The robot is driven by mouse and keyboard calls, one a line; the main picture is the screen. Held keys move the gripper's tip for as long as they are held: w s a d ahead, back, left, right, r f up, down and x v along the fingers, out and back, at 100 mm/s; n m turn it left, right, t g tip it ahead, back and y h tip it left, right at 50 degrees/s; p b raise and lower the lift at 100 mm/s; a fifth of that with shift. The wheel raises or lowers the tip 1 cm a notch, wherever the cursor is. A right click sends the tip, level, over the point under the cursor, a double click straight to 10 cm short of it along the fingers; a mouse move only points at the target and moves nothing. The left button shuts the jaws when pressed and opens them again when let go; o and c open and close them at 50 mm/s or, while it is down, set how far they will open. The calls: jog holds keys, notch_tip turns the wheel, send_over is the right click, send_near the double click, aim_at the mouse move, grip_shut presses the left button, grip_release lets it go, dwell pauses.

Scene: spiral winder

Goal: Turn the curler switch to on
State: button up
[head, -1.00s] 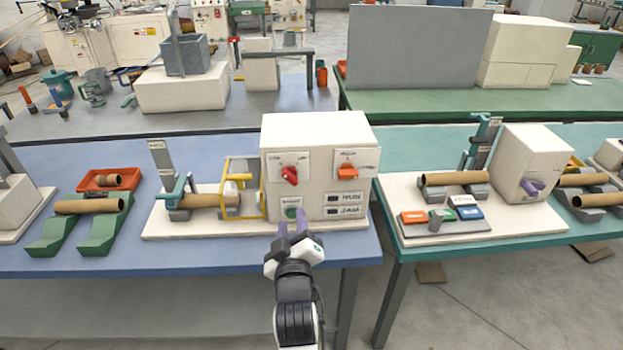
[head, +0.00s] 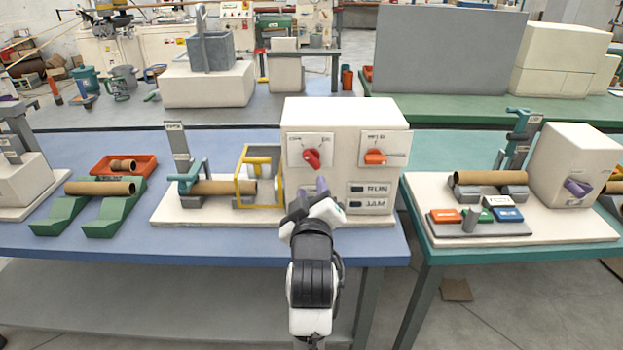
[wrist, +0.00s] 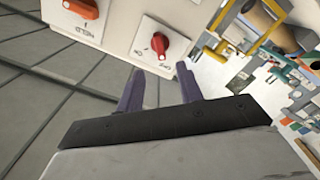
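A cream control box (head: 345,112) has a red rotary knob (head: 311,158) on its left label plate and an orange knob (head: 375,157) on its right plate. The lettering is too small to read surely, so I cannot tell which knob is the curler switch. The wrist view also shows the red knob (wrist: 152,45) and the orange knob (wrist: 82,8). My gripper (head: 312,190) is in front of the box, below the red knob. In the wrist view its purple fingers (wrist: 160,88) are apart and empty, with the red knob beyond their tips, not touched.
A yellow frame (head: 258,176) and a cardboard tube (head: 220,187) stand left of the box. Two indicator plates (head: 370,196) sit at its lower right. A second machine (head: 573,165) with a purple knob (head: 578,187) stands on the teal table at right.

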aim_at(311, 163)
jog(key=w+p, duration=0.1)
jog(key=w, duration=0.7)
jog(key=shift+w+r, duration=0.15)
jog(key=shift+w, duration=0.7)
grip_shut()
